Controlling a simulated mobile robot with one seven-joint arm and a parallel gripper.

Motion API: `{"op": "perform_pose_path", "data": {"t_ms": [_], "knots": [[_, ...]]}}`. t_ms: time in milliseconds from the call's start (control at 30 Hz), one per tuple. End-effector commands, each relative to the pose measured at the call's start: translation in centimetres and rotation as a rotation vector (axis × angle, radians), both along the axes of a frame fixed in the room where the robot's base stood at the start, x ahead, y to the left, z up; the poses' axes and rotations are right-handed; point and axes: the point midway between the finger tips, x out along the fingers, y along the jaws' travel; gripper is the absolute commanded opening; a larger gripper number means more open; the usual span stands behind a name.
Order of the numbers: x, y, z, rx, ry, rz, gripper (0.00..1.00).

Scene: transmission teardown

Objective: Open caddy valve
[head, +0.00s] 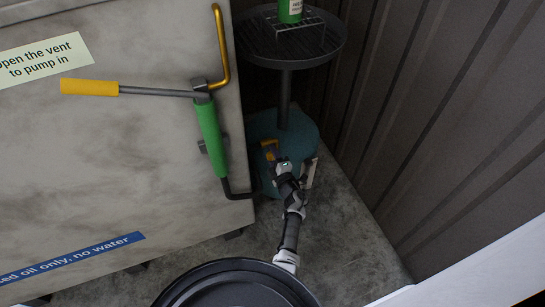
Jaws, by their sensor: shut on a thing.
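The caddy (298,130) is a teal tank on the floor, with a post rising to a round dark grate tray (325,50). A small yellow valve handle (269,143) shows at the caddy's left side. My gripper (277,160) is at this handle and appears shut on it. The gripper's fingers and part of the handle are small and partly hidden, so the exact grip is hard to see. My arm reaches up to it from the bottom of the view.
A grey tank (150,135) stands at left, with a green hand pump (209,135), its yellow-gripped lever (90,88) and a yellow pipe (222,45). A green bottle (290,10) stands on the tray. A corrugated wall (430,110) closes the right.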

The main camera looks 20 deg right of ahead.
Motion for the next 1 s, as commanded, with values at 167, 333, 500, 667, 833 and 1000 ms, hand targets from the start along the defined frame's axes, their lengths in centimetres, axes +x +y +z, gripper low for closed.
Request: {"op": "perform_pose_path", "data": {"t_ms": [167,333,500,667,833,1000], "knots": [[-0.04,0.05,-0.21,-0.103,-0.003,0.000,0.19],[-0.05,-0.03,-0.12,-0.166,-0.006,-0.001,0.19],[-0.04,0.00,-0.09,-0.199,-0.006,-0.001,0.19],[-0.04,-0.01,-0.07,-0.209,-0.006,-0.001,0.19],[-0.04,-0.01,-0.06,-0.210,-0.006,-0.001,0.19],[-0.04,-0.02,-0.06,-0.209,-0.006,-0.001,0.47]]}}
